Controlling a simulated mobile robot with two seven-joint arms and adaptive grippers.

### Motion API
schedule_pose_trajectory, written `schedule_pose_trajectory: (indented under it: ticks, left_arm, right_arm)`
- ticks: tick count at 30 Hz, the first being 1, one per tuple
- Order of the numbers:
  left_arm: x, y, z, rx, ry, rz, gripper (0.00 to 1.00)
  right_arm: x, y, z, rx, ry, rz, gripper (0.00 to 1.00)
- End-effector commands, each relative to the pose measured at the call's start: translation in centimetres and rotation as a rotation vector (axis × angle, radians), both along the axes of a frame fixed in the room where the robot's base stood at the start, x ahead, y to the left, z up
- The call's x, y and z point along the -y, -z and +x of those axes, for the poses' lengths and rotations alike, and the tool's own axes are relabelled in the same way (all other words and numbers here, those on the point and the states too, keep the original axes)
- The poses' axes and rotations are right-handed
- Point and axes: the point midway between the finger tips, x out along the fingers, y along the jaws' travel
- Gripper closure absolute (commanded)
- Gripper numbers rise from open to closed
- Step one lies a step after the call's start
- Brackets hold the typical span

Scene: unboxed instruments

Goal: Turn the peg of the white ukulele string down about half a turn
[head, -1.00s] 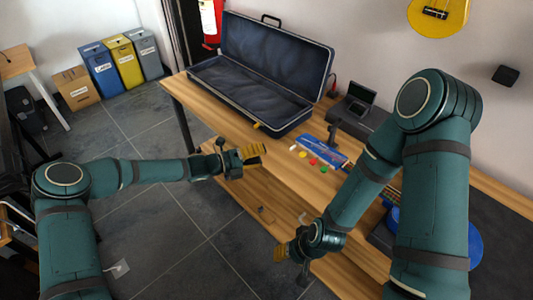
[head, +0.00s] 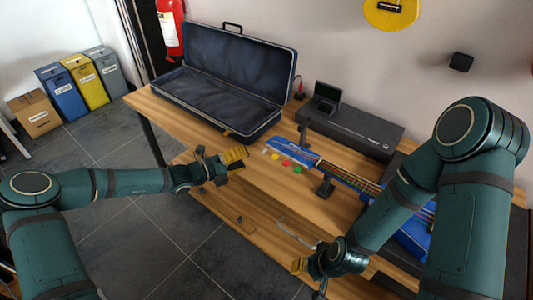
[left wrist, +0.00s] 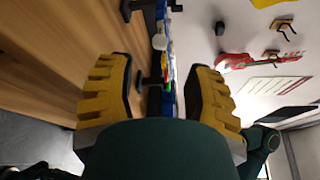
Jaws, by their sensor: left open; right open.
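A blue ukulele (head: 310,160) lies on the wooden bench, its headstock to the left and its body (head: 412,240) partly hidden behind my right arm. Coloured peg knobs stick out along the headstock's near side: the white peg (head: 266,150) at the far left end, then yellow (head: 275,155), red (head: 287,162) and green (head: 297,169). My left gripper (head: 236,156) is open and empty, left of the white peg and apart from it. In the left wrist view the white peg (left wrist: 160,42) shows ahead between the open yellow fingers. My right gripper (head: 302,265) is open and empty near the bench's front.
An open dark case (head: 160,88) stands on the bench behind the left gripper. A black box (head: 350,130) with a small device (head: 326,100) lies behind the ukulele. A small black stand (head: 325,188) is by the neck. Bare bench top (head: 260,180) lies before the pegs.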

Motion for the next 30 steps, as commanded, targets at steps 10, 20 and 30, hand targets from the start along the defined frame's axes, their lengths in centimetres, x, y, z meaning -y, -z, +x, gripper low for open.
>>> schedule_pose_trajectory:
  ticks: [10,20,30]
  left_arm:
    - [5.4,0.9,3.5,0.0,0.001,0.0,0.48]
    - [7.1,0.9,4.7,-0.001,0.0,0.001,0.48]
    - [7.1,0.9,4.6,-0.001,0.0,0.001,0.84]
  right_arm:
    - [0.1,1.6,0.3,0.006,0.003,-0.002,0.53]
    - [0.1,2.0,0.4,0.009,0.003,-0.002,0.53]
    - [0.1,2.0,0.4,0.009,0.003,-0.002,0.53]
